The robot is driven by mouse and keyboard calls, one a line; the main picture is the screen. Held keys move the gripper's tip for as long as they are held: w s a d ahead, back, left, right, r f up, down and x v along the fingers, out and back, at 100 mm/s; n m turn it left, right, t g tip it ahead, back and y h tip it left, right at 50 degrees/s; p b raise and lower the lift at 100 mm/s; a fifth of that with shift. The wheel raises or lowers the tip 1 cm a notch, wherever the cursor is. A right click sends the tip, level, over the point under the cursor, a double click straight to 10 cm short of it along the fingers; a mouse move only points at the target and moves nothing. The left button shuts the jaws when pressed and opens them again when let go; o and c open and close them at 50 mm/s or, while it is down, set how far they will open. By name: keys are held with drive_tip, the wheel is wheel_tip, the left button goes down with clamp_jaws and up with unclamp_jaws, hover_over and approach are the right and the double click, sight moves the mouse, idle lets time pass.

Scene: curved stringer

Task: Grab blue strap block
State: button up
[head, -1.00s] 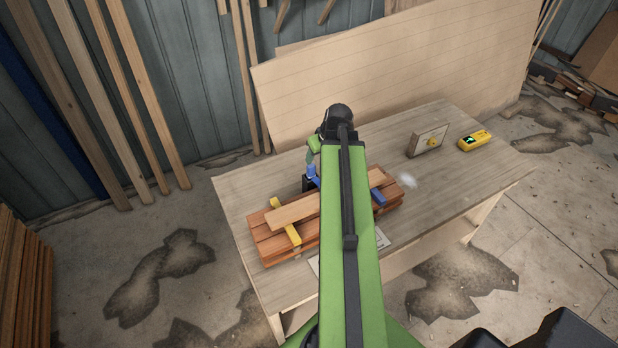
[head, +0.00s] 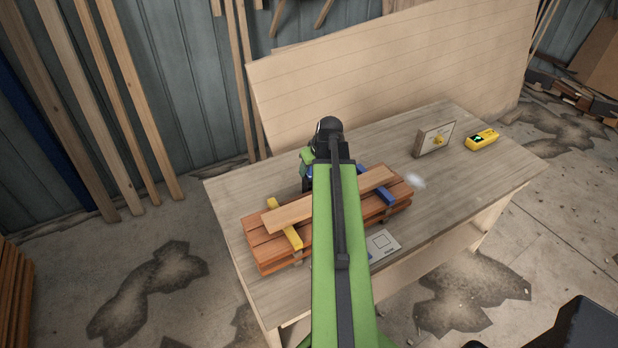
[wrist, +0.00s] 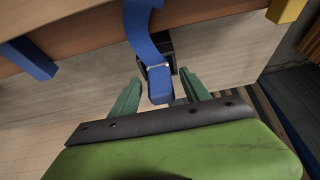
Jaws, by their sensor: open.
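The blue strap block (wrist: 160,85) hangs at the end of a curved blue strap (wrist: 143,25) in the wrist view. My gripper (wrist: 158,93) is open, with one green finger on each side of the block. The fingers look apart from it, though the depth between them is hard to judge. In the head view my arm covers most of the strap, and only a bit of blue (head: 309,172) shows beside it. My gripper (head: 305,170) is partly hidden there behind my arm.
A stack of reddish boards (head: 270,250) with a lighter plank (head: 290,213), a yellow bar (head: 284,225) and a blue bar (head: 384,193) lies on the table (head: 490,185). A black box (wrist: 157,52) is behind the strap. A small panel (head: 436,139) and yellow device (head: 481,139) stand right.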

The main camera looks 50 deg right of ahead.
drive_tip(key=shift+s+r, duration=0.1)
drive_tip(key=shift+r, duration=0.1)
drive_tip(key=shift+c, duration=0.7)
clamp_jaws()
wheel_tip(320, 180, up, 4)
drive_tip(key=p, duration=0.4)
drive_tip(key=shift+r+p, duration=0.2)
drive_tip(key=shift+p, duration=0.1)
drive_tip(key=s+d+r+p, duration=0.6)
drive_tip(key=s+d, duration=0.1)
drive_tip(key=d, duration=0.1)
drive_tip(key=shift+s+d+r, duration=0.25)
drive_tip(key=shift+d, duration=0.1)
